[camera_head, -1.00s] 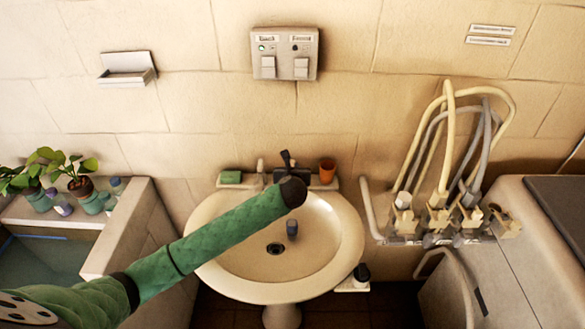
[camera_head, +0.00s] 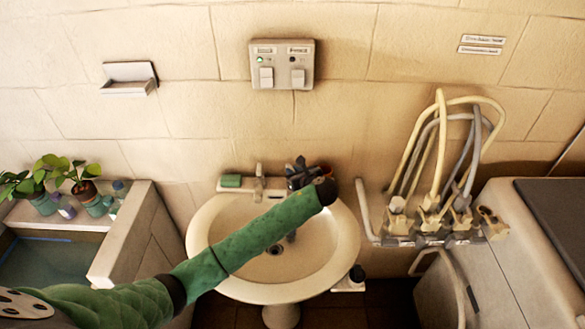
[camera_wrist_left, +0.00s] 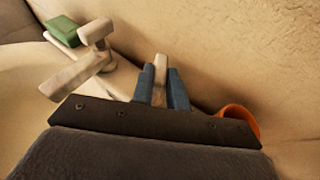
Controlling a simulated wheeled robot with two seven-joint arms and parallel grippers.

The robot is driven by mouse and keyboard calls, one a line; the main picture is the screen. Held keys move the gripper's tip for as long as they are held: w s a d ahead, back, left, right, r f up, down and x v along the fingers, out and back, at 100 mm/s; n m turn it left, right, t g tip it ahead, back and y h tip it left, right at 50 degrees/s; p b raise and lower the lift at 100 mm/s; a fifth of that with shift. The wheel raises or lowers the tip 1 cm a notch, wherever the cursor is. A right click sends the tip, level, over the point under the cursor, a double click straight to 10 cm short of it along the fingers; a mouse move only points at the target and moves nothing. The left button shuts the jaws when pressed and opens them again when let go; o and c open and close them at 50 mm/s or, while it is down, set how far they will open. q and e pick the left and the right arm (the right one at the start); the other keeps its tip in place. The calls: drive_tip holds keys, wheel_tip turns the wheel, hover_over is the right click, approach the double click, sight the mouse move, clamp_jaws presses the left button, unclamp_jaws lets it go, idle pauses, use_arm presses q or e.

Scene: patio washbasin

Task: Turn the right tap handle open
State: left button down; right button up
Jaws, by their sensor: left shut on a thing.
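The white washbasin (camera_head: 205,225) stands against the tiled wall. The cream left tap (camera_head: 258,182) stands on its back ledge and also shows in the left wrist view (camera_wrist_left: 97,32), with its spout over the bowl. My left gripper (camera_head: 300,172) is at the back right of the basin. In the left wrist view its two blue-grey fingers (camera_wrist_left: 161,88) are shut on the cream right tap handle (camera_wrist_left: 161,66), whose upper end shows between them. The rest of the right tap is hidden behind my gripper. My right gripper is in neither view.
A green soap (camera_head: 230,181) lies on the ledge at left. An orange cup (camera_wrist_left: 241,112) stands close beside my left gripper, mostly hidden in the head view. Hoses (camera_head: 440,150) and valves are on the wall at right. Potted plants (camera_head: 84,190) stand far left.

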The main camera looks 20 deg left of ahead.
use_arm(q)
drive_tip(key=n+g, duration=0.1)
drive_tip(key=n+g+y+p, duration=0.2)
drive_tip(key=shift+w+d+r, duration=0.2)
drive_tip(key=shift+w+d, duration=0.1)
drive_tip(key=shift+w, duration=0.1)
drive_tip(key=n+g, duration=0.1)
drive_tip(key=n+g+y, duration=0.1)
drive_tip(key=shift+w+d+f+n, duration=0.1)
drive_tip(key=shift+w+n, duration=0.1)
drive_tip(key=shift+n, duration=0.1)
drive_tip(key=shift+w+n+g+y, duration=0.15)
drive_tip(key=shift+n+g+y, duration=0.35)
drive_tip(key=shift+n+g, duration=0.6)
drive_tip(key=shift+g, duration=0.4)
drive_tip(key=c, duration=1.4)
unclamp_jaws()
